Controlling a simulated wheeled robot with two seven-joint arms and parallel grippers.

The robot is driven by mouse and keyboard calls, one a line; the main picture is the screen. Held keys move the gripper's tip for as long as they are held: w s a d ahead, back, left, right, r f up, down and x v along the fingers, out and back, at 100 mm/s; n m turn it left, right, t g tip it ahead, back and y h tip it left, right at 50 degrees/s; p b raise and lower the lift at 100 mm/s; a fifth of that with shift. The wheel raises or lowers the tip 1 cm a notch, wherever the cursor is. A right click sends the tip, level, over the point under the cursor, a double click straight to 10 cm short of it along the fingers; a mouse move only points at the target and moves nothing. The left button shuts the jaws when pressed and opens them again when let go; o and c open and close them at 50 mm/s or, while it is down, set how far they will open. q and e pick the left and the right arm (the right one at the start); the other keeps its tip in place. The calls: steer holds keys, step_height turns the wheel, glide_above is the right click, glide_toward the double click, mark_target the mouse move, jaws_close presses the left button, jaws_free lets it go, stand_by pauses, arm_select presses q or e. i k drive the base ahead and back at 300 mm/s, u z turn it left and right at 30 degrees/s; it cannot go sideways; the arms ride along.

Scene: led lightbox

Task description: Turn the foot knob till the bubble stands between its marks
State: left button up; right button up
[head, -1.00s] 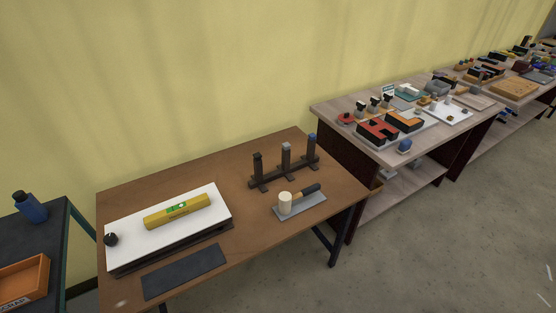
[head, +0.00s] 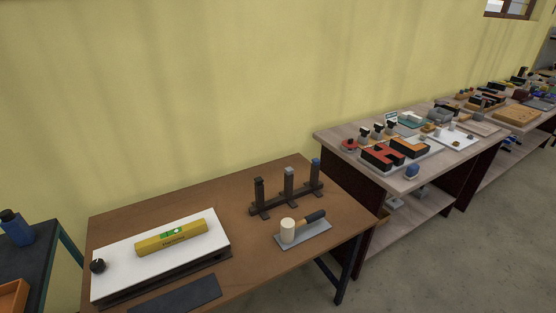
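A yellow spirit level (head: 171,238) lies on a white-topped plate (head: 125,252) at the left of the brown table. Its green vial (head: 173,231) shows near the middle of its top, but it is too small to tell where the bubble stands against its marks. Neither of my grippers shows in the head view.
A dark flat mat (head: 176,298) lies in front of the plate. A mallet (head: 301,228) rests on a grey pad, with a dark rack of posts (head: 288,193) behind it. A blue bottle (head: 15,228) stands on a bench at left. A cluttered workbench (head: 335,135) stands at right.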

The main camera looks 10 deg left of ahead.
mark_target(98, 265)
steer(key=u, duration=1.3)
